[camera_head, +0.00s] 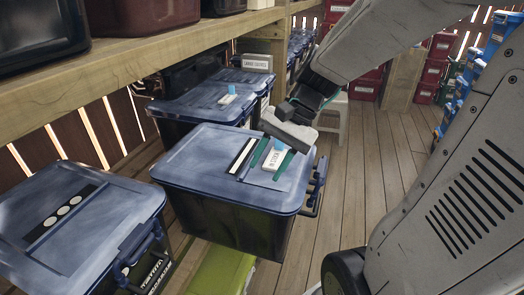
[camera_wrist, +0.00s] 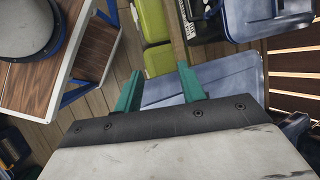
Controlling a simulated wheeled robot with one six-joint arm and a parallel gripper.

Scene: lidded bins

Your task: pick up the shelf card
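A small white card with dark lettering and a blue tab (camera_head: 273,158) shows on the lid of the middle blue bin (camera_head: 205,150). My gripper (camera_head: 264,172) is over that lid, with one green finger on each side of the card. The fingers are apart; I cannot tell whether they touch the card. In the wrist view my gripper (camera_wrist: 160,72) is open, and no card shows between its fingers. A similar white card with a blue tab (camera_head: 228,97) is on the bin behind. A white lettered sign (camera_head: 257,63) stands farther back.
Another blue-lidded bin (camera_head: 70,220) stands at the near left. A wooden shelf beam (camera_head: 150,55) runs above the bins. A green bin (camera_head: 222,272) is below. Plank floor (camera_head: 355,170) lies open to the right. A wood-topped table (camera_wrist: 50,75) shows in the wrist view.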

